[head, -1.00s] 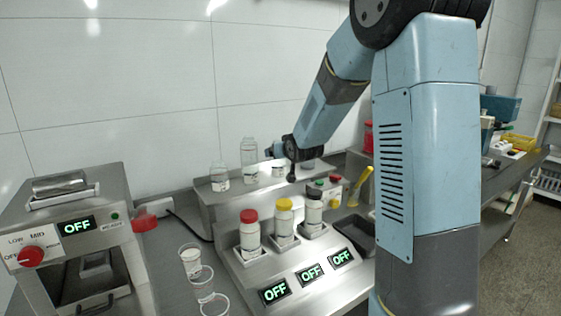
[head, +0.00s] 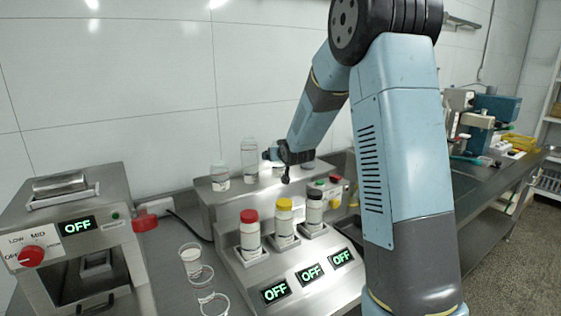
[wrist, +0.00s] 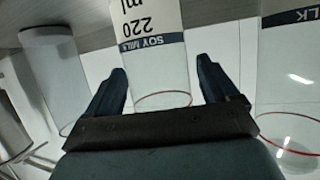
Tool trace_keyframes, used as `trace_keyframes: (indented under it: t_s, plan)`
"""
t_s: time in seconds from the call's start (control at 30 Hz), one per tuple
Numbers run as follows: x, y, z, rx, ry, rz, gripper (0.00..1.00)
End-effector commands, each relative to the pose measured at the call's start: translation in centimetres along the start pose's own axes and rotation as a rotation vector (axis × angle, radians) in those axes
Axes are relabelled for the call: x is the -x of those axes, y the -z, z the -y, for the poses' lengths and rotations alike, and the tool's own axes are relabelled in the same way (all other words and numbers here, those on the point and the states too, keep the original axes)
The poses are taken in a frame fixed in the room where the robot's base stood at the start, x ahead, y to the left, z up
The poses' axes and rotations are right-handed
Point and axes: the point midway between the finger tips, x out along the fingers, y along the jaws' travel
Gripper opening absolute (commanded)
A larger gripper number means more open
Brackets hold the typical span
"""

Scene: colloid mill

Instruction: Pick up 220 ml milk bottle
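A clear bottle (wrist: 150,65) with a white and dark blue label reading "220 ml" and "SOY MILK" stands straight ahead in the wrist view, its print upside down. My gripper (wrist: 161,70) is open, with one finger on each side of the bottle in the picture; I see no contact. In the head view my gripper (head: 268,155) is small, just right of a tall clear bottle (head: 250,158) on the raised metal shelf. A shorter clear bottle (head: 220,177) stands left of that. I cannot tell which one carries the 220 ml label.
Another labelled bottle (wrist: 290,80) stands close on the right in the wrist view, and a pale container (wrist: 55,75) on the left. Red-capped (head: 250,232), yellow-capped (head: 284,220) and dark-capped (head: 314,208) bottles stand before the shelf. Empty cups (head: 190,262) stand at front.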

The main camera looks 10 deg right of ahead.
Motion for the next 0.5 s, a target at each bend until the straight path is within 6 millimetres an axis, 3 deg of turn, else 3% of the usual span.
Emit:
trace_keyframes:
  t_s: [0.07, 0.5]
  plan:
    - [0.01, 0.00, -0.01, 0.000, 0.000, 0.000, 0.79]
    - [0.03, -0.01, -0.07, 0.000, -0.001, 0.000, 0.37]
